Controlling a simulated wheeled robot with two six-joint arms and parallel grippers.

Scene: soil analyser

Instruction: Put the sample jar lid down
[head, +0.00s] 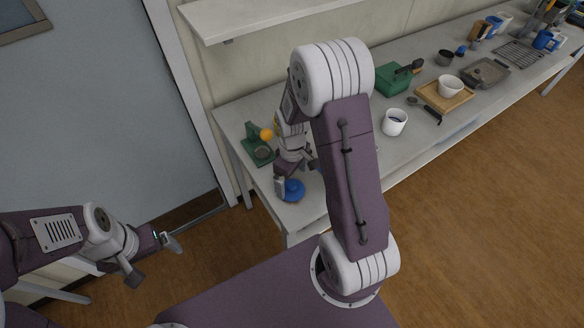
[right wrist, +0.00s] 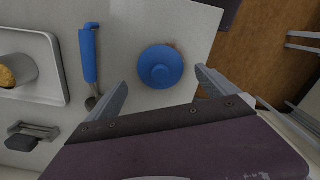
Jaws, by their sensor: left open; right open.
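The blue, round sample jar lid (head: 293,191) lies on the white counter near its front left corner, with its knob up. In the right wrist view the lid (right wrist: 161,66) shows whole, with bare counter around it. My right gripper (head: 291,180) is just above the lid. Its two fingers (right wrist: 163,85) are spread at either side of the lid, with gaps between them and it. My left gripper (head: 154,262) is open and empty, off the counter at the lower left, in front of the door.
A blue-handled tool (right wrist: 88,55) lies left of the lid, beside a white tray (right wrist: 63,70) bearing a container with yellowish content (right wrist: 17,71). A green device (head: 256,146) stands behind the lid. A white cup (head: 394,122) stands further right. The counter edge is close to the lid.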

